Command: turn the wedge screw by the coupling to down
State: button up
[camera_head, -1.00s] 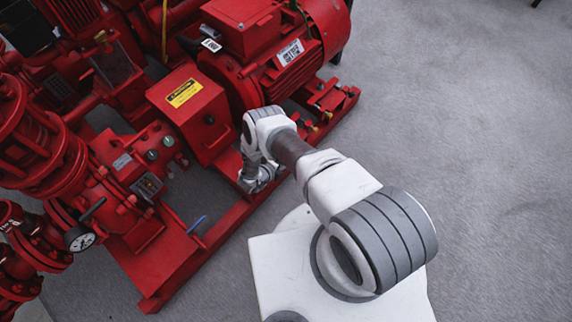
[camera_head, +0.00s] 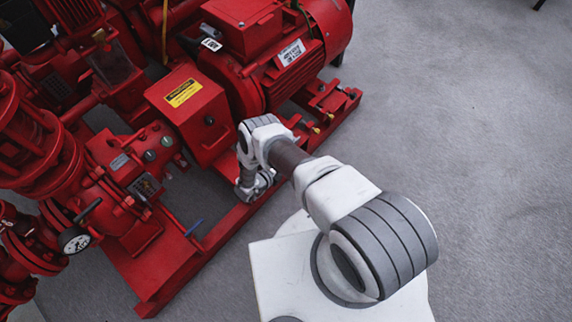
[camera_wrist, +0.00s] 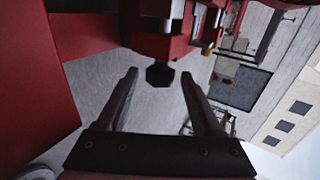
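In the wrist view, a dark screw with a faceted head (camera_wrist: 160,73) hangs from a red bracket and appears between my fingertips in the picture. It is probably the wedge screw; contact cannot be seen. My gripper (camera_wrist: 159,78) is open, with a clear gap between its two dark fingers. In the head view, the red coupling cover (camera_head: 190,112) with a yellow label stands beside the red motor (camera_head: 290,60). My arm reaches down next to it, at the near rail of the red base frame (camera_head: 222,232). My fingertips and the screw cannot be made out there.
Small brass-coloured fittings (camera_head: 316,128) sit by the motor's foot. Red pump parts and a gauge (camera_head: 75,240) fill the left. Grey floor (camera_head: 470,130) is free on the right.

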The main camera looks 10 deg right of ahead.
jog(key=p+v, duration=0.5)
jog(key=v, duration=1.2)
jog(key=shift+s, duration=0.15)
jog(key=shift+a+r, duration=0.1)
